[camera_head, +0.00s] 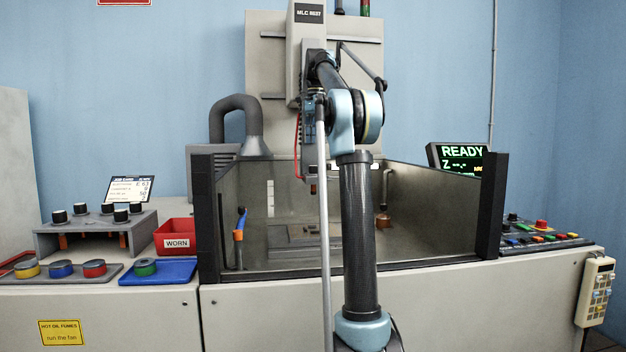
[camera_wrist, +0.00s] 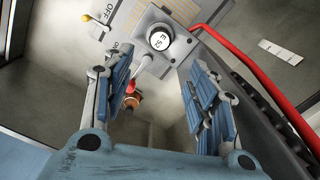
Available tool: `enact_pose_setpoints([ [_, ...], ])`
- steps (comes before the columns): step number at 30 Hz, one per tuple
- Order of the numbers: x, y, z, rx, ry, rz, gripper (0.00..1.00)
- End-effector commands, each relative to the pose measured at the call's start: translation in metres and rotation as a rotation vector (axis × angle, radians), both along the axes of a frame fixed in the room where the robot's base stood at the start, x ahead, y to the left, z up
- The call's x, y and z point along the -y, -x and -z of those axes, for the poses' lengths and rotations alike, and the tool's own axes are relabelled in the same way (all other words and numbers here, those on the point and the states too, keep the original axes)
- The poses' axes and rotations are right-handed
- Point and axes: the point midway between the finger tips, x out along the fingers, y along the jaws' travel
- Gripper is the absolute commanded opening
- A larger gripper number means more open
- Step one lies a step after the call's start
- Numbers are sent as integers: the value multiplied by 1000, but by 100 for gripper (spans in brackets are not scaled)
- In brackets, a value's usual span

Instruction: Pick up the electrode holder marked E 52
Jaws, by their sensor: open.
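In the wrist view a dark round part with a white face marked "E 5" and a last character I cannot read surely (camera_wrist: 160,40) sits at a grey plate lettered "OFF". My gripper (camera_wrist: 155,80) is open, its two blue padded fingers spread, with nothing between the pads; the marked part is beyond the fingertips.
A glass-walled tank (camera_head: 440,212) surrounds the work area. A red hose (camera_wrist: 245,62) runs along the right in the wrist view. A copper-coloured piece (camera_wrist: 130,100) shows lower down. At the left are a red WORN bin (camera_head: 174,234) and a blue tray (camera_head: 180,272) with a green-ringed piece.

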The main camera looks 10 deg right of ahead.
Motion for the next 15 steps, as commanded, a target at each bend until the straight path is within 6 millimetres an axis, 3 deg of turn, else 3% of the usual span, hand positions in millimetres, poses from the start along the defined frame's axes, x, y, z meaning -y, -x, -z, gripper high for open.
enact_pose_setpoints([
  [9, 0, 0, 41, 0, 0, 0, 53],
  [15, 0, 1, 52, 0, 0, 0, 53],
])
